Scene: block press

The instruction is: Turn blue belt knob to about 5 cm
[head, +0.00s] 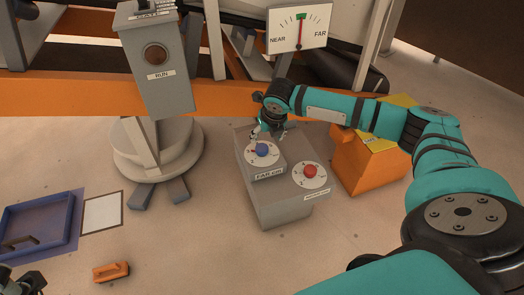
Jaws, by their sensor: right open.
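The blue knob (262,149) sits on a white dial on the raised back part of a grey control box (270,196). My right gripper (268,134) is open, pointing down just above and behind the blue knob. I cannot tell whether its fingers touch the knob. My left gripper (30,283) shows only in part at the bottom left corner, and its fingers cannot be made out.
A NEAR/FAR gauge (298,28) stands at the back, its needle about upright at the green mark. A grey RUN post (160,75) stands left of the control box. An orange box (362,165) is close on the right. A blue tray (38,225) and an orange-handled block (111,272) lie left.

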